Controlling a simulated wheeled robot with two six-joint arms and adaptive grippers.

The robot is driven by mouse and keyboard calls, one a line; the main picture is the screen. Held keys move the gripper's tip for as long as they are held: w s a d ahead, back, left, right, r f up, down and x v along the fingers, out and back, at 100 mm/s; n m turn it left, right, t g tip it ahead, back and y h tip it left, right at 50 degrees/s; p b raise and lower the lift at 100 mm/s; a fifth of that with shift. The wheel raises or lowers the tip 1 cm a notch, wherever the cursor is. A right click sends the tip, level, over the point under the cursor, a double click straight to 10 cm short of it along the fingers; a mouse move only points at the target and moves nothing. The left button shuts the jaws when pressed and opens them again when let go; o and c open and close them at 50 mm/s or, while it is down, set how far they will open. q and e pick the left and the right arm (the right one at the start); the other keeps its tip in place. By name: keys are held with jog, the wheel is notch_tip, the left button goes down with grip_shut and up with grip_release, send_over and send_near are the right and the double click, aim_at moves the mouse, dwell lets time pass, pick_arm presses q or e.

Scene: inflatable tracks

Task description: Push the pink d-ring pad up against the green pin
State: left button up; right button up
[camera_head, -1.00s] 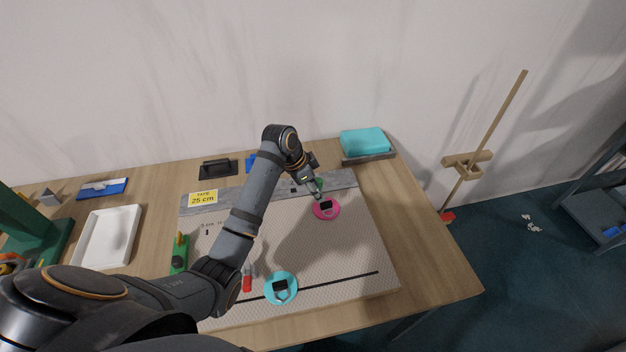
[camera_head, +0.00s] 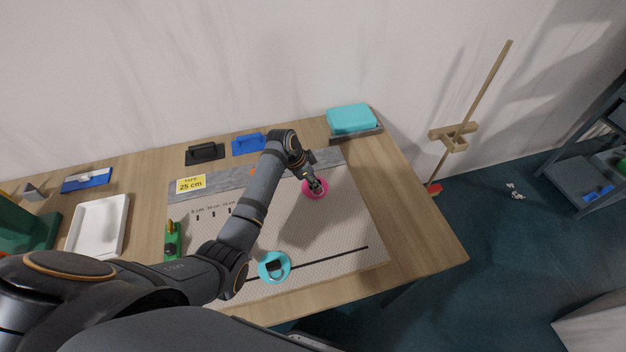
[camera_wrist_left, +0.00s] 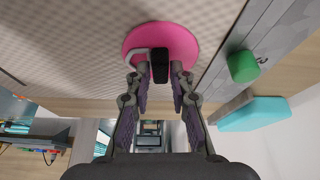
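The pink d-ring pad (camera_head: 318,195) lies flat on the light mat, and in the left wrist view the round pink pad (camera_wrist_left: 178,38) carries a black block and a grey ring. My left gripper (camera_wrist_left: 159,70) is low over the pad, its fingers apart on either side of the black block, with gaps seeming to show. In the head view my left gripper (camera_head: 315,186) covers part of the pad. The green pin (camera_wrist_left: 243,67) stands to the right of the pad in the wrist view, with a clear gap between them. My right gripper is not in view.
A teal pad (camera_head: 264,275) lies on the mat (camera_head: 335,235) near a black line. A green tool (camera_head: 172,245) and a yellow tape label (camera_head: 190,184) are at left. A turquoise box (camera_head: 351,119) sits at the back right. The mat right of the pink pad is clear.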

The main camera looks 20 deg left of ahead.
pick_arm(q)
jog(key=shift+c, duration=1.2)
grip_shut()
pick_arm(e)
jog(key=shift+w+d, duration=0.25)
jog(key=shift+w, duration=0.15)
pick_arm(q)
jog(key=shift+w, duration=0.1)
jog(key=shift+w+a+b, duration=0.6)
jog(key=shift+w+a, duration=0.05)
jog(key=shift+w, duration=0.2)
jog(key=shift+w+a+f+b, duration=0.1)
jog(key=shift+w+a+b, duration=0.4)
jog(key=shift+w, duration=0.1)
jog(key=o, duration=0.8)
grip_release()
jog(key=shift+d, duration=0.1)
jog(key=shift+o, duration=0.2)
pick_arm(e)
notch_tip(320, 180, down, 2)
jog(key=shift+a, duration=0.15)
